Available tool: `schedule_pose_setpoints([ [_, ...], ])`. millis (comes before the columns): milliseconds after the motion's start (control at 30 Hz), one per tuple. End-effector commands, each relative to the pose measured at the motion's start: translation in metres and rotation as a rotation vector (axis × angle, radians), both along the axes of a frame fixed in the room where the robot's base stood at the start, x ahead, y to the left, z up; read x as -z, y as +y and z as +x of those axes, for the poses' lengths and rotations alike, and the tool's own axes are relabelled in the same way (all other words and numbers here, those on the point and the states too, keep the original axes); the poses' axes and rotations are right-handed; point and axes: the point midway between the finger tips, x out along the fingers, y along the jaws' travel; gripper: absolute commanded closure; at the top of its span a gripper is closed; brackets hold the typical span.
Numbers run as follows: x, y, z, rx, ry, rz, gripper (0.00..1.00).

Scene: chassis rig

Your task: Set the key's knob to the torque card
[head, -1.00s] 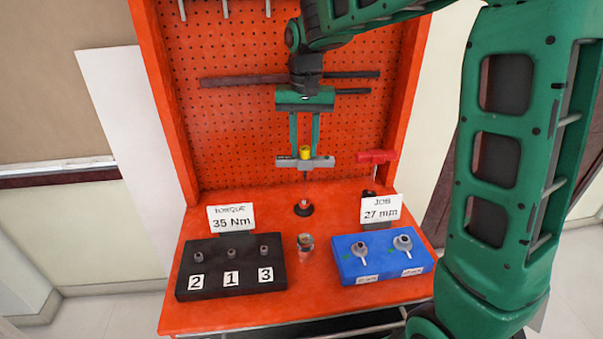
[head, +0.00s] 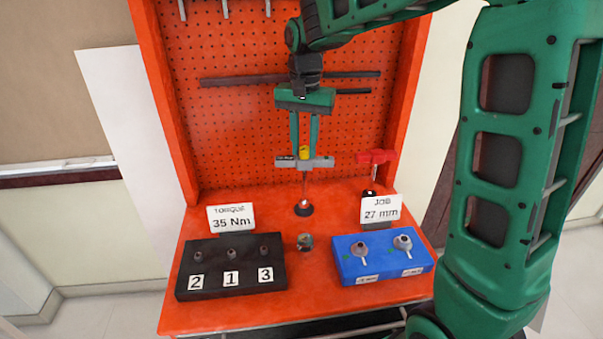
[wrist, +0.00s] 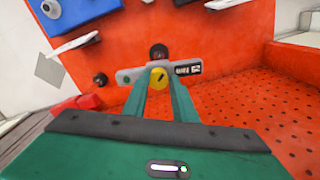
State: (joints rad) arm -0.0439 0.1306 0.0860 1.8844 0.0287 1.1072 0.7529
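The key stands upright on the bench, with a grey crossbar handle (head: 324,163), a yellow knob (head: 304,153) on top and a thin shaft down to a dark round base. My gripper (head: 304,156) points down from above, its two green fingers on either side of the knob. In the wrist view the fingertips close against the yellow knob (wrist: 159,77), with no clear gap. A small dark label with white marks (wrist: 187,69) sits on the handle; I cannot read its value. The torque card (head: 231,218) reads 35 Nm.
A black block (head: 231,267) with several sockets numbered 2, 1, 3 is at front left. A blue tray (head: 384,258) with two sockets is at front right, before the 27 mm job card (head: 381,209). A red-handled tool (head: 376,157) stands right of the key.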

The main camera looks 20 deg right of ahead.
Motion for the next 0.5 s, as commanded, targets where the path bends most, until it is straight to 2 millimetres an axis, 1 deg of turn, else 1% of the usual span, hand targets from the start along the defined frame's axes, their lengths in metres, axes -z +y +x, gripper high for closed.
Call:
schedule_pose_setpoints([
  [33, 0.0075, 0.0014, -0.0052, -0.005, 0.022, -0.001, 0.66],
  [233, 0.0075, 0.0011, -0.0054, -0.035, 0.022, -0.001, 0.66],
  [367, 0.0075, 0.0005, -0.0052, -0.164, 0.022, -0.001, 0.66],
  [500, 0.0075, 0.0004, -0.0053, -0.328, 0.022, 0.000, 0.66],
])
